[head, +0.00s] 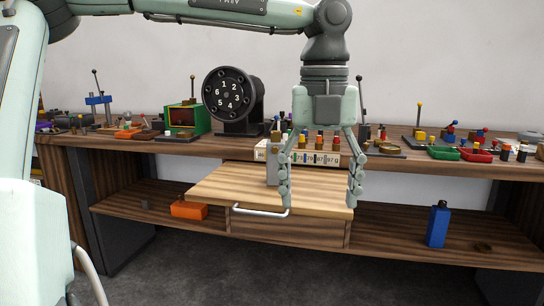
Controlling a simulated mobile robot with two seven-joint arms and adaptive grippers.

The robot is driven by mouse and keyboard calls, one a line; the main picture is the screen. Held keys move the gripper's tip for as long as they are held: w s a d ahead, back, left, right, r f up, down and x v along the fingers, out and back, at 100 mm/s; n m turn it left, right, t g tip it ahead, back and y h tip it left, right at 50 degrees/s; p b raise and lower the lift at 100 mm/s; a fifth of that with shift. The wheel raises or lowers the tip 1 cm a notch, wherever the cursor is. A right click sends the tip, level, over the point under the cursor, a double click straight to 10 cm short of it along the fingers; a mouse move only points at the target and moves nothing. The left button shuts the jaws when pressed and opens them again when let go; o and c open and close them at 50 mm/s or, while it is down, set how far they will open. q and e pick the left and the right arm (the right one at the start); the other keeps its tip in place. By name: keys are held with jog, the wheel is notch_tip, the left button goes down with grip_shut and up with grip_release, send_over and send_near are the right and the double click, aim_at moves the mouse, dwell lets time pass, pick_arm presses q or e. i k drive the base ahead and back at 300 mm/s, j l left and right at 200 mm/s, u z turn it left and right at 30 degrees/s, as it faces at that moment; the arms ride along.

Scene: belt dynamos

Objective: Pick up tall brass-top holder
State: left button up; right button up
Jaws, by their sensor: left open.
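A tall grey holder (272,168) with a brass-coloured top stands upright on the light wooden board of the pulled-out drawer unit. It is partly hidden behind a finger of my left gripper (319,200). That gripper hangs pointing down with its fingers spread and nothing between them. The holder shows just left of the gripper's left finger, outside the gap; I cannot tell whether they touch. My right gripper is not in view.
A numbered strip (318,150) with coloured knobs lies behind the gripper. A black dial (229,95) and a green box (183,118) stand on the bench to the left. Below are an orange block (189,209) and a blue bottle (437,226). The board's left half is clear.

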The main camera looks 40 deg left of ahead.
aim_at(272, 165)
jog(key=i+j, duration=0.15)
jog(key=j, duration=0.2)
jog(key=i+j, duration=0.15)
jog(key=j, duration=0.2)
jog(key=i+j, duration=0.35)
jog(key=j, duration=0.3)
jog(key=i+j, duration=0.15)
jog(key=j, duration=0.2)
